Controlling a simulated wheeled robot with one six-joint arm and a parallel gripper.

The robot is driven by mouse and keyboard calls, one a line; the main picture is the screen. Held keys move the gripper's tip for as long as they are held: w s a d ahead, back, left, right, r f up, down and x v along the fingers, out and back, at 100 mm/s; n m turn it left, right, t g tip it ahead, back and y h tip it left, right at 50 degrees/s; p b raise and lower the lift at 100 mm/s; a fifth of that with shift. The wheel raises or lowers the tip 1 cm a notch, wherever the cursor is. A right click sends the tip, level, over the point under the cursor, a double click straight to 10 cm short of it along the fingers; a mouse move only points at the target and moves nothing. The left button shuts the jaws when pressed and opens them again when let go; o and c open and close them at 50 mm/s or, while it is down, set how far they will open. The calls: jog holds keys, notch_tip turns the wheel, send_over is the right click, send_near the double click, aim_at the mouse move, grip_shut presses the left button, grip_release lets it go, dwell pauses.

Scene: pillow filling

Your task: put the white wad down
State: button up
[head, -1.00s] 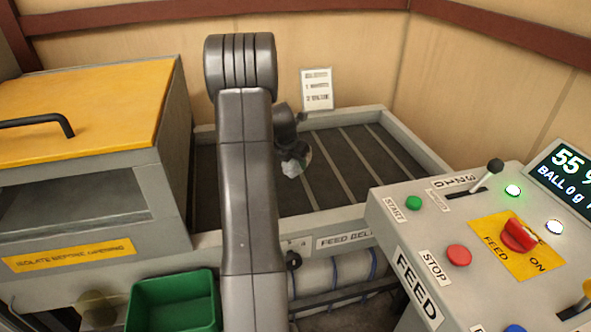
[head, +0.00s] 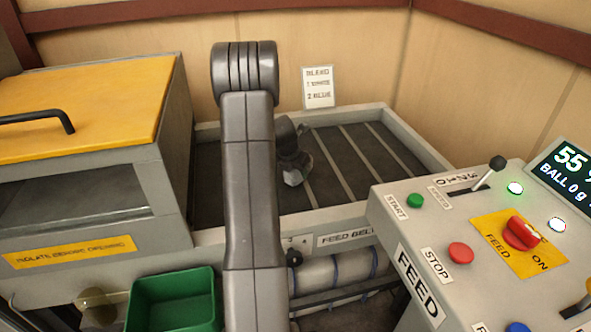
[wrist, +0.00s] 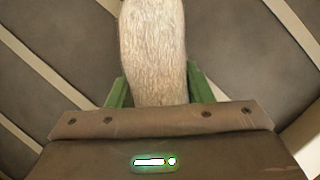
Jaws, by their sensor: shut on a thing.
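The white wad (wrist: 152,50) is pale and fluffy, and stands between the green fingers of my gripper (wrist: 157,90) in the wrist view. My gripper is shut on it. In the head view a small pale part of the wad (head: 293,178) shows at the end of my gripper, over the dark slatted feed belt (head: 345,165). My arm hides part of the belt. I cannot tell whether the wad touches the belt.
A grey machine with a yellow lid (head: 90,105) stands at the left. A green bin (head: 172,300) is at the front. A control panel (head: 440,215) with buttons and a lever is at the right. A blend card (head: 318,87) stands behind the belt. The belt's right part is clear.

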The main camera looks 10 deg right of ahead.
jog(key=o, duration=1.1)
jog(key=shift+c, duration=0.2)
jog(key=v, duration=1.3)
jog(key=shift+w+d+r, duration=0.15)
jog(key=shift+w+r, duration=0.05)
jog(key=shift+r, duration=0.05)
